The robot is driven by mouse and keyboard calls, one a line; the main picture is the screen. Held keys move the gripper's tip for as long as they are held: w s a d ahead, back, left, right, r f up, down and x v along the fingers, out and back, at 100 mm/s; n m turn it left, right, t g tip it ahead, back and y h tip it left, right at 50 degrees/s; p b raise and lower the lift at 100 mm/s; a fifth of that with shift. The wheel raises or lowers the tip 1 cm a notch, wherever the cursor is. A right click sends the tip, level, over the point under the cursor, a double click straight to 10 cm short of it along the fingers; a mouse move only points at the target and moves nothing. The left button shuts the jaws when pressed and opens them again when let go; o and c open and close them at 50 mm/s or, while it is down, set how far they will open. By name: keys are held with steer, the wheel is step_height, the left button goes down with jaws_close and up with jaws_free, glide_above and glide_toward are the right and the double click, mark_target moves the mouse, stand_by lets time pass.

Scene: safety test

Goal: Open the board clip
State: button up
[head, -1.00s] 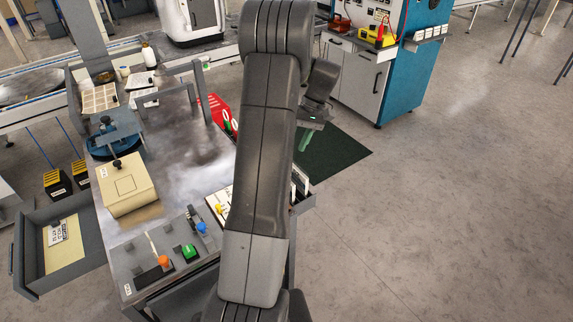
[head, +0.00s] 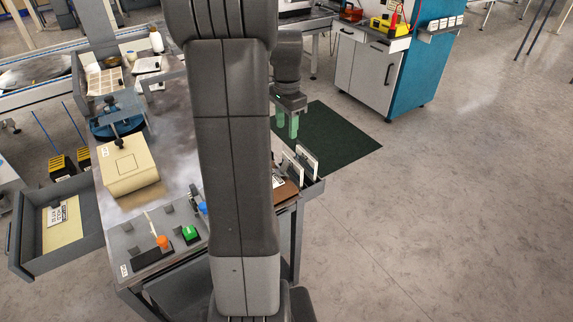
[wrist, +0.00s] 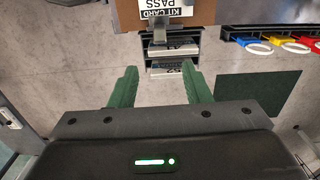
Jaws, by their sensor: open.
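A brown board (wrist: 205,12) shows at the top of the wrist view with a white card (wrist: 158,8) reading "KIT CARD PASS" upside down. A grey piece that looks like the board clip (wrist: 175,27) sits at the board's near edge. In the head view the brown board (head: 287,188) is partly hidden behind my arm, and the clip cannot be made out. My gripper (head: 287,132) has green fingers pointing down, right of the bench. In the wrist view my gripper (wrist: 160,72) is open and empty, its fingertips apart from the board and clip.
A dark rack (wrist: 173,58) with white cards stands by the board, between my fingertips in the wrist view. Coloured hooks (wrist: 278,40) are at right. A dark green mat (head: 330,140) lies on the floor. An open drawer (head: 88,225) juts out left; floor at right is clear.

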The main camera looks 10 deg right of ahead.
mark_target(286, 161)
step_height(286, 161, down, 14)
steer(key=shift+r+b, duration=0.1)
steer(key=shift+b, duration=0.7)
steer(key=shift+c, duration=0.4)
jaws_close()
steer(key=p, duration=0.1)
steer(key=y+p, duration=0.1)
steer(key=p, duration=0.1)
steer(key=shift+d+r+g, duration=0.25)
steer(key=shift+d+g, duration=0.05)
steer(key=shift+w+d+f+y+p, duration=0.15)
steer(key=shift+d+f+y+p, duration=0.1)
steer(key=shift+y+p, duration=0.65)
steer(key=shift+w+d+f+g+y+p, duration=0.1)
steer(key=shift+f+g+y+p, duration=0.3)
steer(key=shift+y, duration=0.3)
steer(key=shift+o, duration=0.4)
jaws_free()
steer(key=shift+r, duration=0.1)
